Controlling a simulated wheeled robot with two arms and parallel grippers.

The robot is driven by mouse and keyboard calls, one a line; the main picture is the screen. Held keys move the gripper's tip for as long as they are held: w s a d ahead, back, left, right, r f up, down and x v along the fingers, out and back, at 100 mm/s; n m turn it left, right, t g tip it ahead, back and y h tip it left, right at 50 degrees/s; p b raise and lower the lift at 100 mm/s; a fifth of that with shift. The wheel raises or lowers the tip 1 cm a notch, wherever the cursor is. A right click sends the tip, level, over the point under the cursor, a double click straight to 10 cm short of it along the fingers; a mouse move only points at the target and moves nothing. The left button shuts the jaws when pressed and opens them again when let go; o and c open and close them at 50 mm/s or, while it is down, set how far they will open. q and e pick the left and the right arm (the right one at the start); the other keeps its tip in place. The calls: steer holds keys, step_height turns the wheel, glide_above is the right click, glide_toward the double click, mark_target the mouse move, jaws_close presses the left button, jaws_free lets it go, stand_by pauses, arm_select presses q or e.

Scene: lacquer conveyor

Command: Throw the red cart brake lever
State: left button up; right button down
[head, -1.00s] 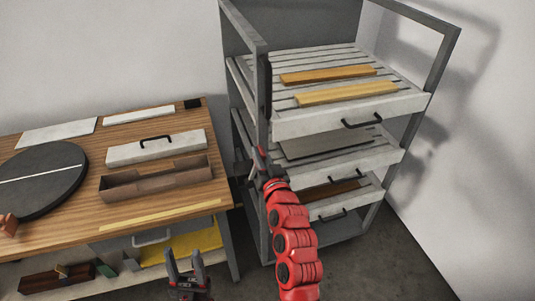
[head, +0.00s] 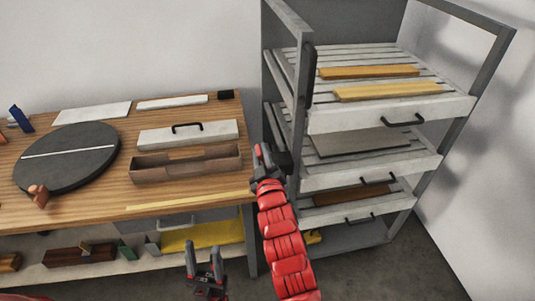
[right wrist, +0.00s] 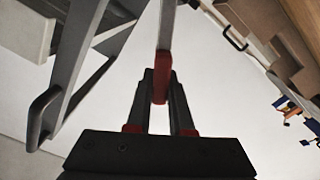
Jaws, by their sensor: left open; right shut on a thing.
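The grey cart (head: 327,122) with slatted shelves stands at the right of the head view. My right gripper (head: 264,154) is beside the cart's left front post, by the workbench's right end. In the right wrist view its fingers (right wrist: 161,92) are shut on the red grip of the brake lever (right wrist: 162,68), whose grey bar runs up out of that view. My left gripper (head: 204,258) is open and empty, low in front of the workbench.
Yellow boards (head: 388,91) lie on the cart's top shelf. Grey floor shows right of the cart.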

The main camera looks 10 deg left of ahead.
steer(key=shift+s+a+f+n, duration=0.15)
steer(key=shift+a+f+n, duration=0.3)
steer(key=shift+n, duration=0.15)
steer(key=c, duration=0.8)
jaws_free()
steer(key=shift+r, duration=0.1)
steer(key=p+v, duration=0.4)
steer(key=v, duration=1.3)
steer(key=shift+s, duration=0.25)
